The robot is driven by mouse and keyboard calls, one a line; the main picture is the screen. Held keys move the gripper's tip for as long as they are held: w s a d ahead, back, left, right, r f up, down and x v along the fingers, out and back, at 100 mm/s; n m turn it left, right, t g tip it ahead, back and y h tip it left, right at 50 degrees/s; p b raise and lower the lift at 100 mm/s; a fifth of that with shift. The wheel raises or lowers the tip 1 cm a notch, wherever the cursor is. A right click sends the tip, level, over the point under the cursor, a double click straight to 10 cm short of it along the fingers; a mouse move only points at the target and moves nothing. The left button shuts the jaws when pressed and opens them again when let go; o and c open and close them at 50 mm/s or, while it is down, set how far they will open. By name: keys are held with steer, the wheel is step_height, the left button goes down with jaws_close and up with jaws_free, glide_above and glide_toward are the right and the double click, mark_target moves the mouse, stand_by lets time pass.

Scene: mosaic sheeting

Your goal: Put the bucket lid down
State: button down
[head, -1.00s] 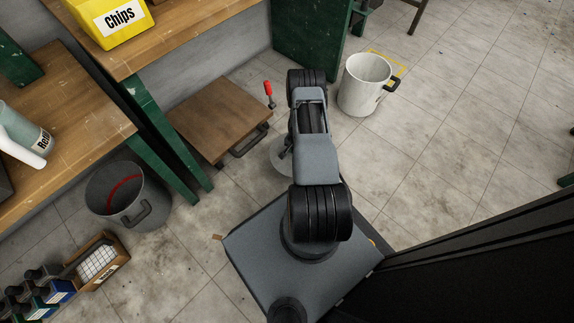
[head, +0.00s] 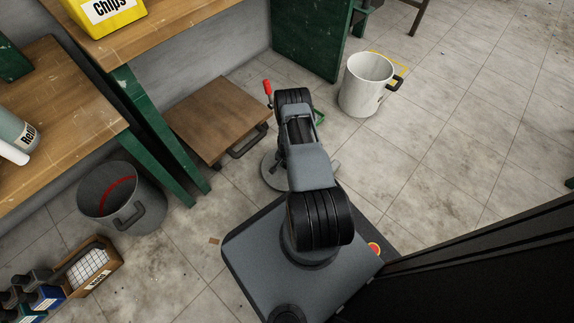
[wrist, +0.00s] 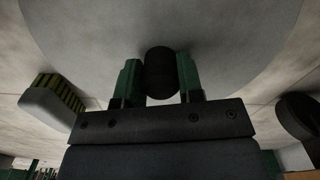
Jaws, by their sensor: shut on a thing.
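The bucket lid is a round grey disc (wrist: 95,40) that fills the top of the wrist view. It has a black knob (wrist: 159,84). My gripper (wrist: 159,66) is shut on this knob, with one green finger on each side. In the head view the lid (head: 270,174) shows beside and under my arm, low over the floor. My arm hides its middle and my gripper there. I cannot tell whether the lid touches the floor.
A dark grey bucket (head: 101,207) stands at the left and a white bucket (head: 364,100) at the upper right. A low brown platform (head: 215,115) and a red-handled tool (head: 267,90) are near the lid. Open tiled floor (head: 455,120) lies to the right.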

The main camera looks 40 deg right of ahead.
steer(key=shift+f, duration=0.1)
steer(key=c, duration=0.8)
jaws_free()
steer(key=shift+o, duration=0.2)
